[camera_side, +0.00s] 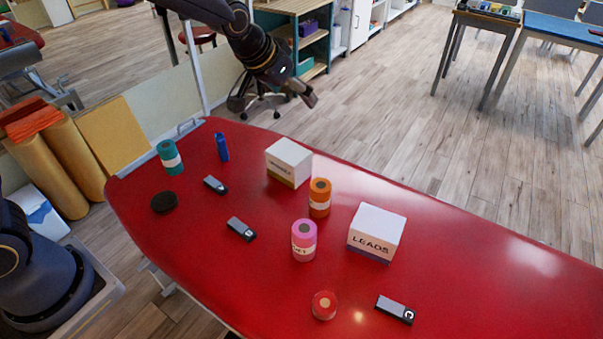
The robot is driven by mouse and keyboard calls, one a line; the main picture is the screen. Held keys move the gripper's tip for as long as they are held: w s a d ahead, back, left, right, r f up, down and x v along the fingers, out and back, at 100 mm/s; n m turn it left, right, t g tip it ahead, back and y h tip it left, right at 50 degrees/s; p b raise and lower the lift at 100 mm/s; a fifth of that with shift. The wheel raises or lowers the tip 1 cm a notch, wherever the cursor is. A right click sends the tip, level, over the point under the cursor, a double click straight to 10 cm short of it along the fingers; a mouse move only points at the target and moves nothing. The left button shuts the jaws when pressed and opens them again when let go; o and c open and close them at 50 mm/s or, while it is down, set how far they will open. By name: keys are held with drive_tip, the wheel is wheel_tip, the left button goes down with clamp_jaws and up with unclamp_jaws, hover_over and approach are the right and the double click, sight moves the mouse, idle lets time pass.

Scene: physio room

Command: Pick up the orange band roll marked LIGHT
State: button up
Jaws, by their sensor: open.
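An orange band roll (320,192) stands upright on the red table (470,262), near its middle. It has a pale label around it, but I cannot read the writing from this view. A white box stands close behind it to the left, and a pink roll stands in front of it. My gripper (306,93) is in the air above and beyond the far edge of the table, apart from the orange roll and everything else on the table. It is open, and I see nothing between its fingers.
The pink roll (304,240), a white box (290,162), a box marked LEADS (377,232), a teal roll (170,157), a blue bottle (222,147), a dark disc (164,202), a red roll (324,305) and several small grey devices (241,229) share the table. The right end is clear.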

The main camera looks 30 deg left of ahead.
drive_tip(key=d+f+g, duration=0.2)
drive_tip(key=d+f, duration=0.2)
drive_tip(key=f, duration=0.6)
drive_tip(key=m, duration=0.1)
approach(320, 185)
drive_tip(key=shift+g, duration=0.4)
drive_tip(key=x, duration=0.4)
drive_tip(key=d+x, duration=0.1)
drive_tip(key=x, duration=0.2)
drive_tip(key=shift+w+r, duration=0.2)
drive_tip(key=shift+w, duration=0.1)
drive_tip(key=x, duration=0.4)
drive_tip(key=a+x, duration=0.1)
drive_tip(key=x, duration=0.1)
drive_tip(key=shift+r, duration=0.1)
drive_tip(key=c, duration=1.5)
